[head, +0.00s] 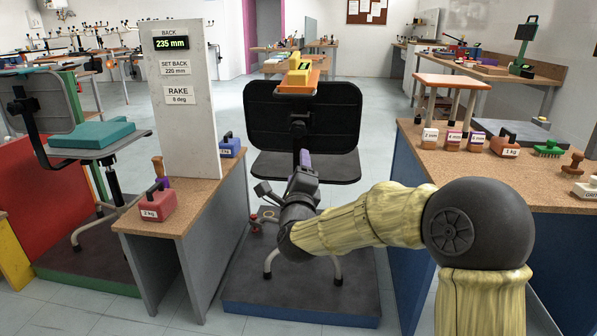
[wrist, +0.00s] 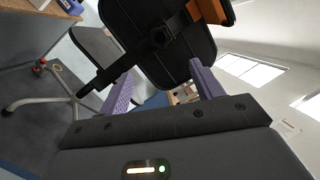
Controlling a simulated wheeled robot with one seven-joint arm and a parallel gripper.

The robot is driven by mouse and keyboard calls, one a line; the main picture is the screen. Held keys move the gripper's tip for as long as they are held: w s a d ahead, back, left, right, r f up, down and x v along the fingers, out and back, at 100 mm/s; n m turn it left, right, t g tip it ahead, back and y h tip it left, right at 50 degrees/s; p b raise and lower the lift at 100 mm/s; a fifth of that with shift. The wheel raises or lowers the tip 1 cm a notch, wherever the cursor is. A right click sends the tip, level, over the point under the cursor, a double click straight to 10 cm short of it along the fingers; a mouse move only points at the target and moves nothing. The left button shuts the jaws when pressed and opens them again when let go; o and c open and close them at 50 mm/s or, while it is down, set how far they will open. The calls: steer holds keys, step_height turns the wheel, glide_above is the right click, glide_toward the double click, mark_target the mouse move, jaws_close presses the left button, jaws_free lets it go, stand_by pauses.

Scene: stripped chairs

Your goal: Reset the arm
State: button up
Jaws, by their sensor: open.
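My gripper (head: 304,157) is in front of the dark chair (head: 275,120), at the gap between its backrest and its seat. My arm reaches to it from the lower right, bent at a large dark joint. In the wrist view the two purple fingers of my gripper (wrist: 163,70) stand wide apart with nothing held between them. The chair's black backrest (wrist: 150,35) and its post show beyond and between the fingers. I cannot tell whether a finger touches the chair.
A yellow device (head: 299,70) on an orange bracket sits atop the backrest. A bench with a red 2 kg weight (head: 158,204) and a white display panel (head: 185,110) stands left. A bench with several labelled weights (head: 504,143) stands right, close to my arm. The chair stands on a low platform (head: 300,304).

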steer(key=s+d+f+n+g+p, duration=0.7)
steer(key=s+d+f+n+g, duration=0.25)
steer(key=n, duration=0.55)
steer(key=s+d+f+n+g+h+p, duration=0.1)
steer(key=s+d+n+g+p, duration=0.2)
steer(key=s+d, duration=0.5)
steer(key=s+d+f+n+g+h+p, duration=0.1)
steer(key=s+d+f+n+g+p, duration=0.25)
steer(key=s, duration=0.75)
step_height(320, 180, up, 39)
steer(key=d+g+p, duration=0.1)
steer(key=p, duration=3.5)
steer(key=shift+s, duration=0.45)
